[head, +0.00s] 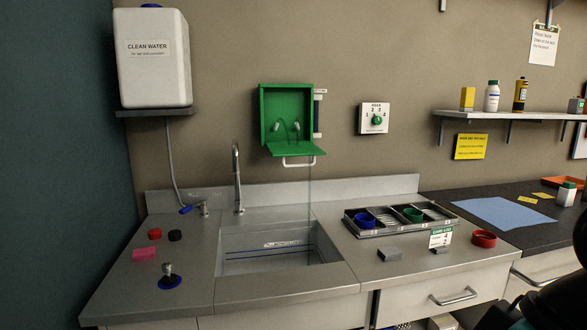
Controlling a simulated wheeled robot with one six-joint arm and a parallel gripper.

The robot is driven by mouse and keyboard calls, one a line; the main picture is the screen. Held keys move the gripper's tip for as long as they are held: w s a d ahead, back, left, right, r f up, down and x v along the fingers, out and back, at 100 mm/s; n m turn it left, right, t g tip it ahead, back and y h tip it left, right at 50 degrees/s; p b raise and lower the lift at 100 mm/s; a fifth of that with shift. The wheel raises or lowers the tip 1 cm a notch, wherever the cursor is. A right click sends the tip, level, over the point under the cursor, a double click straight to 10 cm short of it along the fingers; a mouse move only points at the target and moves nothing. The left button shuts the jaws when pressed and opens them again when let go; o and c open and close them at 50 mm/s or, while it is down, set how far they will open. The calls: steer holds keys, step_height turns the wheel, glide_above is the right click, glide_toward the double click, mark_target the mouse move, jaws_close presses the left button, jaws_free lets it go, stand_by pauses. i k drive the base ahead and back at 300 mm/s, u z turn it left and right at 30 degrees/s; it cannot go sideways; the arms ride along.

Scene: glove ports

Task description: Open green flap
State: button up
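The green wall box (286,105) hangs above the sink, with its front uncovered and small pale nozzles on dark green tubing inside. Its green flap (295,148) is folded down and juts out from the box's lower edge, so it stands open. A white bar handle (298,163) hangs at the flap's front edge. A thin line or pipe runs from the box down to the sink. Dark parts at the lower right edge look like my arm, far from the flap. My gripper's fingers are not seen.
The counter has a sink (280,250) below the box and a tall faucet (237,180) to its left. A divided tray (400,218) holds a blue and a green ring. A white water tank (152,60) sits upper left. A dial (374,119) is right of the box.

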mark_target(282, 149)
steer(key=u, duration=0.25)
steer(key=i, duration=1.35)
steer(key=z, duration=0.2)
